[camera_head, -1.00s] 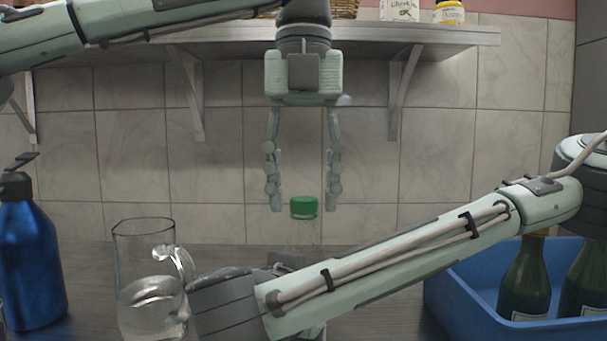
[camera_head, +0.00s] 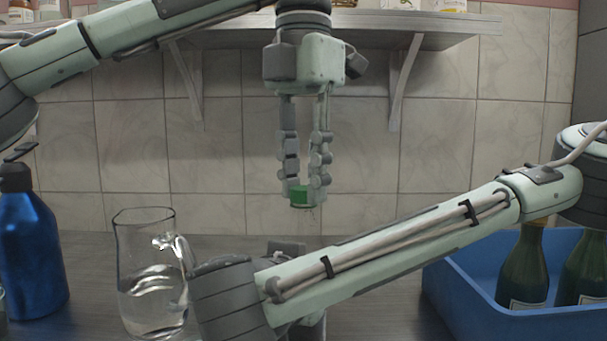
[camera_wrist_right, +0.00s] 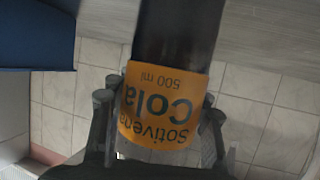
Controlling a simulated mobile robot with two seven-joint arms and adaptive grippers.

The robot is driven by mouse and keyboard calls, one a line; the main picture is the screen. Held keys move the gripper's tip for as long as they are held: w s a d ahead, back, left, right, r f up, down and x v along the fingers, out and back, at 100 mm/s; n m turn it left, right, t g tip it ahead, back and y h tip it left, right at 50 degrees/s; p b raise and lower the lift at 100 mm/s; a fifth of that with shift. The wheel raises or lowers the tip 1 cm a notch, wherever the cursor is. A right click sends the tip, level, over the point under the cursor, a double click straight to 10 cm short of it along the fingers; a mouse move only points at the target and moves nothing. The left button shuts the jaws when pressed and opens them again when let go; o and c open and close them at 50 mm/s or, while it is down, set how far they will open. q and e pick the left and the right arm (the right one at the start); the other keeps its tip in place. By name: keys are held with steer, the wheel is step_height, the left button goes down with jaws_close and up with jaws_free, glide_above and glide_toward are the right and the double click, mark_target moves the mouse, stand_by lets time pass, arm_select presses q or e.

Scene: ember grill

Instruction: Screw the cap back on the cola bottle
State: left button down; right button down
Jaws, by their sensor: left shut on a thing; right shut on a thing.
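My left gripper (camera_head: 303,190) points straight down in the head view, its fingers shut on the green cap (camera_head: 299,196). The cola bottle (camera_wrist_right: 165,100) fills the middle of the right wrist view, dark with an orange label printed "Cola 500 ml". My right gripper (camera_wrist_right: 160,107) is shut around the bottle at its label. In the head view my right forearm hides the right gripper and most of the bottle.
A glass jug (camera_head: 150,270) with clear liquid stands left of my right arm. A blue bottle (camera_head: 32,255) is at far left. A blue crate (camera_head: 460,290) with green bottles is at right. A shelf (camera_head: 430,28) spans the wall above, behind my left arm.

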arm_select(q)
steer(key=m, duration=0.6)
steer(key=c, duration=1.2)
jaws_free()
steer(key=shift+o, duration=0.2)
steer(key=shift+r, duration=0.1)
step_height(320, 180, up, 12)
arm_select(e)
steer(key=c, duration=0.6)
jaws_free()
steer(key=v, duration=1.2)
